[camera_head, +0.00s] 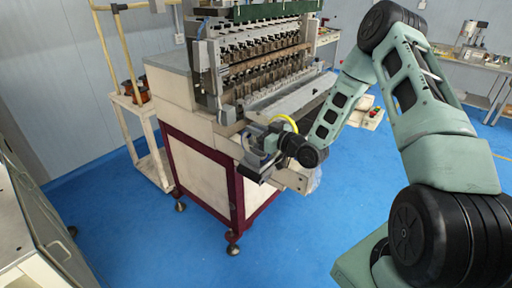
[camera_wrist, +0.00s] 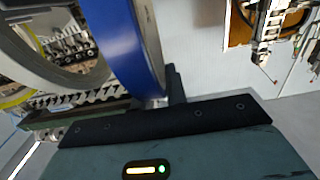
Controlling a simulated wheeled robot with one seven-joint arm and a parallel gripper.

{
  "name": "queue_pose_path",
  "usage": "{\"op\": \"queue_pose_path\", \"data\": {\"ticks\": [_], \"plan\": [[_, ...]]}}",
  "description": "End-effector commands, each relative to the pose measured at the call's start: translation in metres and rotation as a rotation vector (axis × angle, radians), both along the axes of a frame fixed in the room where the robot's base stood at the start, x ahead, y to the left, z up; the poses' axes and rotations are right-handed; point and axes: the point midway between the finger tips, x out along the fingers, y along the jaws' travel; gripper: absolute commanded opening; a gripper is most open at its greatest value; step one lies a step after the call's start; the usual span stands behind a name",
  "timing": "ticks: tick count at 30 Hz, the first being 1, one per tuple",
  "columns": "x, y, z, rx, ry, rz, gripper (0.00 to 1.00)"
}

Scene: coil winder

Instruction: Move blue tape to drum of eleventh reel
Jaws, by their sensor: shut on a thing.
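The blue tape (camera_wrist: 118,45) is a roll with a wide blue outer face, large and close in the wrist view. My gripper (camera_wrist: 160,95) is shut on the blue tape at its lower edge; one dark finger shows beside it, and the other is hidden. In the head view my gripper (camera_head: 258,160) is at the front left corner of the coil winder (camera_head: 190,95). I cannot make out the blue tape clearly there. The winder carries rows of spindles (camera_head: 265,75). I cannot tell which part is the eleventh reel or its drum.
A pale grey ring (camera_wrist: 40,72) and part of a yellow ring (camera_wrist: 18,99) are left of the tape; the yellow ring (camera_head: 287,122) also shows beside my gripper. A cart (camera_head: 140,110) stands left of the winder. The blue floor (camera_head: 150,240) in front is clear.

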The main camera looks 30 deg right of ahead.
Motion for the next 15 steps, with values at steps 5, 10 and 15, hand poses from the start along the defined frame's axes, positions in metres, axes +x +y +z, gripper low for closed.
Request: {"op": "queue_pose_path", "data": {"ticks": [5,10,15], "plan": [[0.0,0.0,0.013,-0.001,-0.001,0.0,0.0],[0.0,0.0,0.022,-0.001,-0.001,0.0,0.0],[0.0,0.0,0.032,0.0,-0.002,0.0,0.0]]}}
